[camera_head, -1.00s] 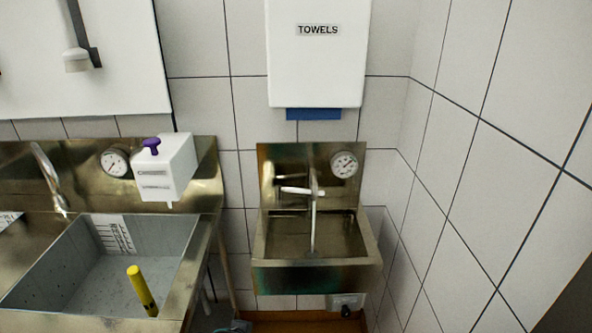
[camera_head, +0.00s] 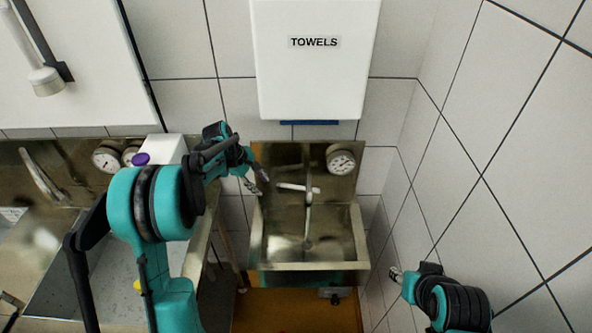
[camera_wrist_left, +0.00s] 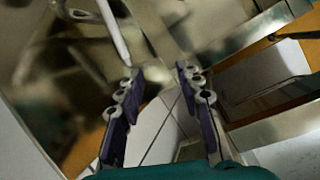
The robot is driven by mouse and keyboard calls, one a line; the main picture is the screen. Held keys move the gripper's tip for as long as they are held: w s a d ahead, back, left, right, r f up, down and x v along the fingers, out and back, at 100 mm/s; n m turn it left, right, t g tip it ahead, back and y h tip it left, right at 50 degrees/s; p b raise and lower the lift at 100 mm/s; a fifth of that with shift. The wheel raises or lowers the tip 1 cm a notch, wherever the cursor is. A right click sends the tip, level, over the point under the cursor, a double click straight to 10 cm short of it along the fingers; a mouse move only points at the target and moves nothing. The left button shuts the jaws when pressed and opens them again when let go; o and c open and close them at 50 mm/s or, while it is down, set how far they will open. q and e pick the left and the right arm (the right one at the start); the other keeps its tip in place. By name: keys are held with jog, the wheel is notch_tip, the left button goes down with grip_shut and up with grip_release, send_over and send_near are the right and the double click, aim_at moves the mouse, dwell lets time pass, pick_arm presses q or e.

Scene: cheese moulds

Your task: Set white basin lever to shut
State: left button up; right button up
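The white basin lever (camera_head: 296,188) sticks out sideways to the left from the top of the tap over the small steel hand basin (camera_head: 310,266). My left gripper (camera_head: 259,183) is just left of the lever's free end in the head view. In the left wrist view its two fingers (camera_wrist_left: 160,82) are spread with nothing between them. A pale rod (camera_wrist_left: 114,32), which looks like the lever, ends close to the left finger's tip; I cannot tell if they touch. My right gripper (camera_head: 395,274) is right of the basin by the tiled wall, too small to read.
A white towel dispenser (camera_head: 316,70) hangs above the basin. A round gauge (camera_head: 341,161) is on the basin's steel back. The tiled wall closes the right side.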

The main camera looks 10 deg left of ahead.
pick_arm(q)
jog(key=w+a+f+n+p, duration=0.2)
send_over(298, 186)
jog(key=s+a, duration=0.1)
jog(key=a, duration=0.2)
jog(key=shift+g+h, duration=0.3)
jog(key=shift+h, duration=0.1)
jog(key=x, duration=0.4)
jog(key=shift+s+d+f+b, duration=0.1)
jog(key=shift+d+f+b, duration=0.1)
jog(key=shift+b, duration=0.1)
jog(key=shift+d+f, duration=0.2)
jog(key=shift+f, duration=0.35)
pick_arm(e)
notch_tip(298, 186, up, 2)
jog(key=shift+s+r, duration=0.1)
jog(key=shift+r, duration=0.15)
pick_arm(q)
grip_shut()
